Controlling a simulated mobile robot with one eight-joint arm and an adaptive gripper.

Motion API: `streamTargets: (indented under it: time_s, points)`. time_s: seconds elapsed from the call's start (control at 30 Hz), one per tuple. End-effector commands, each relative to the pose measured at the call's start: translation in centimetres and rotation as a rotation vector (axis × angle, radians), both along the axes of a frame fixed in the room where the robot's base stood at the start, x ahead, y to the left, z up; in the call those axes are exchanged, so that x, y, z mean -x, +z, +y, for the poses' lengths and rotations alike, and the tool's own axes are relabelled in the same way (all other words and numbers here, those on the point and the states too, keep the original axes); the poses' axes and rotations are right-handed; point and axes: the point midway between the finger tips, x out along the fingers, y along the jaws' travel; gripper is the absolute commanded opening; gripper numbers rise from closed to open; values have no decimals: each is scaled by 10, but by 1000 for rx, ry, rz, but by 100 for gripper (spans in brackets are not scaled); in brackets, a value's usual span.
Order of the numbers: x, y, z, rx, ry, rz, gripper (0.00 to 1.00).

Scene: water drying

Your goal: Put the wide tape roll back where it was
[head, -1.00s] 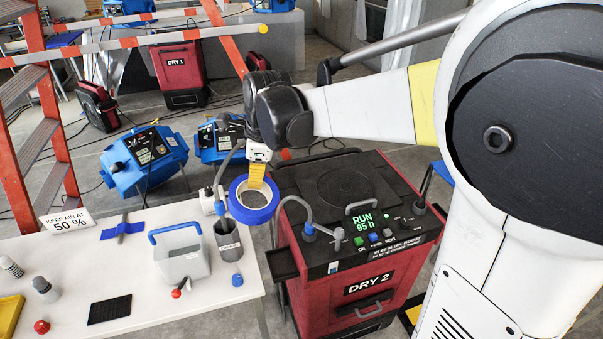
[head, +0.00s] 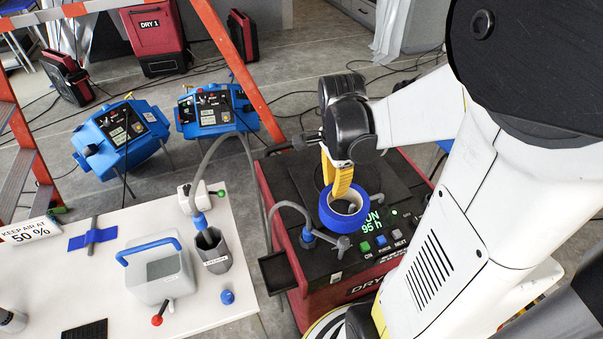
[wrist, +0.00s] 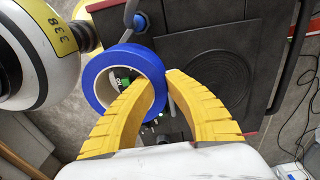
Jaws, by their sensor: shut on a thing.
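The wide tape roll (head: 343,222) is a blue ring with a pale inner core, held over the front part of the red DRY 2 machine's black top (head: 287,183), near its lit display. I cannot tell whether it touches the top. My gripper (head: 338,188) has yellow fingers that point down and are shut on the roll's wall. In the wrist view the roll (wrist: 93,80) sits at the left finger's tip, with one finger inside the ring and the other outside. The roll covers part of the display and buttons.
A grey hose (head: 290,203) arches beside the roll. The machine's rear top is clear.

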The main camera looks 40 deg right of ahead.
Motion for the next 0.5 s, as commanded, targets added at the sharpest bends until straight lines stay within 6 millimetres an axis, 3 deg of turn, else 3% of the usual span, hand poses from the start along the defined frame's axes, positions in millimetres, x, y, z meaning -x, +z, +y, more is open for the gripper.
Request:
streamTargets:
  time_s: [0.3, 0.5]
  points:
    - [-69, -49, -25, 1, 1, 0, 0]
    - [-99, -65, -35, 0, -1, 0, 0]
